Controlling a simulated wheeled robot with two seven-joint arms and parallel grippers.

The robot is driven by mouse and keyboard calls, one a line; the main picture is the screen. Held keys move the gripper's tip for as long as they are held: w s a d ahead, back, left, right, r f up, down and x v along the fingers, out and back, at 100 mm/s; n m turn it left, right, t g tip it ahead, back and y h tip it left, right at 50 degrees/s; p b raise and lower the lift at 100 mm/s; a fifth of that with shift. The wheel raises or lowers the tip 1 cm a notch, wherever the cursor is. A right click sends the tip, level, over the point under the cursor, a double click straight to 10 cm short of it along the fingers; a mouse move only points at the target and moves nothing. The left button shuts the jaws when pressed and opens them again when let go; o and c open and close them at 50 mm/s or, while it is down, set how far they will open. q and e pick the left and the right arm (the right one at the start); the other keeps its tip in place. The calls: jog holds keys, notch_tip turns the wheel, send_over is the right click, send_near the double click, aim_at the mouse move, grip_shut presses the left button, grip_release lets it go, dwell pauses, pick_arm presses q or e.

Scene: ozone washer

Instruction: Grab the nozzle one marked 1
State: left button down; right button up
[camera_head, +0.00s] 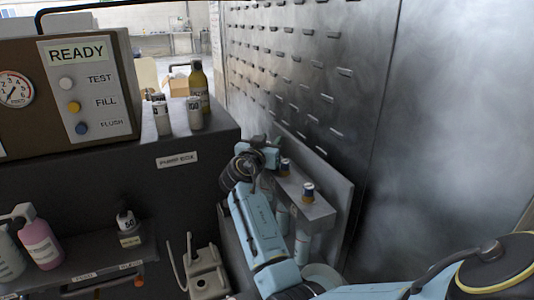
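A grey holder (318,211) beside the metal wall carries two small upright pieces with blue and gold bands, one farther (284,165) and one nearer (308,192). These may be the nozzles, but I cannot read a number 1 on either. Pale blue cylinders (302,245) show below the holder. My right arm reaches in from the lower right, and my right gripper (268,146) is at the far end of the holder, just left of and beyond the farther piece. Its fingers are small and partly hidden, so I cannot tell whether they grip anything. My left gripper is not in view.
A dark pump box (190,185) stands left of my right arm, with two white canisters (163,116) (194,113) and a yellow-brown bottle (199,85) on top. A control panel (88,88) reads READY. A low shelf holds a pink bottle (39,243). The slotted metal wall (290,60) bounds the right.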

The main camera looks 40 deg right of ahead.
grip_shut()
jog(key=shift+r, duration=0.1)
